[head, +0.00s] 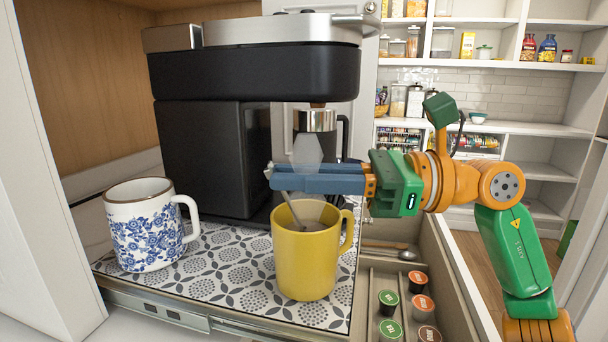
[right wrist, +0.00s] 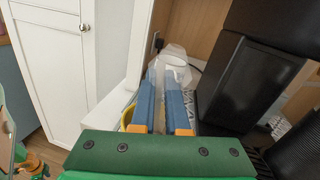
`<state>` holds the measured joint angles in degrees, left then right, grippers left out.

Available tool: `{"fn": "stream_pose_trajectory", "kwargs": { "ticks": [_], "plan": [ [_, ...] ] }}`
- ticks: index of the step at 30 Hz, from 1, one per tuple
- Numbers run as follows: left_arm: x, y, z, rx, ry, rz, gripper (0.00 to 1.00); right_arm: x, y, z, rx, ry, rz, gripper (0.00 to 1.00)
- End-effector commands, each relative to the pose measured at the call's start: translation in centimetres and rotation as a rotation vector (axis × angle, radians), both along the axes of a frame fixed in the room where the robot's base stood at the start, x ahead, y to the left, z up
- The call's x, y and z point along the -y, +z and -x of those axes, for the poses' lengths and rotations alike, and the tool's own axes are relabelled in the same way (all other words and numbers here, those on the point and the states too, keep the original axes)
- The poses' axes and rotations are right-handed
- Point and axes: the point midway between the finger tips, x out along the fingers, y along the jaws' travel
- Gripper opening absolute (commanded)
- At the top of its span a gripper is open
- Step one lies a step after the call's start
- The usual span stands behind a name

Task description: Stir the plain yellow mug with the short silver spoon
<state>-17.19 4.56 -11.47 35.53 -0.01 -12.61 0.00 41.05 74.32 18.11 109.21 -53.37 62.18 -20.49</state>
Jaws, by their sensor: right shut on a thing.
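The plain yellow mug (head: 305,262) stands upright on the patterned mat, in front of the coffee machine. My right gripper (head: 272,178) reaches in from the right above the mug's rim, its blue fingers shut on the short silver spoon (head: 292,211). The spoon slants down into the mug; its lower end is hidden inside. In the right wrist view the fingers (right wrist: 160,84) lie close together, and a bit of the yellow mug (right wrist: 128,117) shows beside them. The spoon is not clear there. My left gripper is not in view.
A white mug with blue flowers (head: 147,225) stands left on the mat (head: 232,265). The black coffee machine (head: 205,150) rises behind, with a translucent pale shape (head: 307,152) under its spout. An open drawer at right holds coffee pods (head: 389,298) and another spoon (head: 405,254).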

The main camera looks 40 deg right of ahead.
Motion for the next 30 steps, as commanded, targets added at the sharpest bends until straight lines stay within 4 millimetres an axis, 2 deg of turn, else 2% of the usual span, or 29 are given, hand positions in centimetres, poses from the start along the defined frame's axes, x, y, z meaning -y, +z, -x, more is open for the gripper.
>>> {"fn": "stream_pose_trajectory", "kwargs": {
  "ticks": [3,13,30],
  "plan": [
    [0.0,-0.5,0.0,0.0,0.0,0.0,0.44,-0.4,-0.2,0.4,0.0,0.0,0.0,0.0],
    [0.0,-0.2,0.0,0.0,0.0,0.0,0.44,-0.5,0.1,0.4,0.0,0.0,0.0,0.0],
    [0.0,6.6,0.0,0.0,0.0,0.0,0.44,-2.6,6.0,-0.3,-0.001,0.0,0.001,0.0]
  ]
}}
